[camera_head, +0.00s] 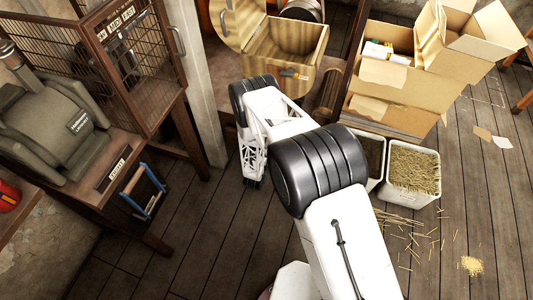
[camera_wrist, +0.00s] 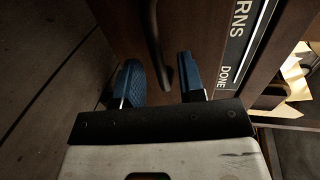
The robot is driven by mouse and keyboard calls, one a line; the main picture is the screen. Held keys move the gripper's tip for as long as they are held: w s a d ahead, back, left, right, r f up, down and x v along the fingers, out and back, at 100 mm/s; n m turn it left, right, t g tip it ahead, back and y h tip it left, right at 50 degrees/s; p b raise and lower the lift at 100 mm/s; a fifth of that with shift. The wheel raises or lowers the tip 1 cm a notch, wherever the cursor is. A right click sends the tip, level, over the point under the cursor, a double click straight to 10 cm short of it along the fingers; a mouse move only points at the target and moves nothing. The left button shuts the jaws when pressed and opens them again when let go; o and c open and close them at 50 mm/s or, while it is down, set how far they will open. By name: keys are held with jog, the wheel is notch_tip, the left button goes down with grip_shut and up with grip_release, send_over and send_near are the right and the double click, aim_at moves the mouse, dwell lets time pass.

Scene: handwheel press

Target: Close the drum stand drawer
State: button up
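In the wrist view, a dark brown wooden front (camera_wrist: 200,25) carries a dark curved handle (camera_wrist: 155,45) and a label ending in "RNS" and "DONE"; it appears to be the drum stand drawer. My gripper (camera_wrist: 160,82) has its two blue fingers apart, one on each side of the handle's lower end. No contact with the handle can be made out. In the head view, my gripper (camera_head: 250,182) points down beside the wooden drum (camera_head: 287,52). My arm hides most of the stand below the drum, so how far the drawer stands open cannot be told.
A white post (camera_head: 203,90) and a wire cage (camera_head: 110,50) stand at the left. Cardboard boxes (camera_head: 400,95) and a white bin of straw (camera_head: 412,178) stand at the right. Straw lies scattered on the floor. The plank floor (camera_head: 215,230) in front is clear.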

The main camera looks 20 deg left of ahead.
jog(key=shift+x, duration=1.1)
grip_shut()
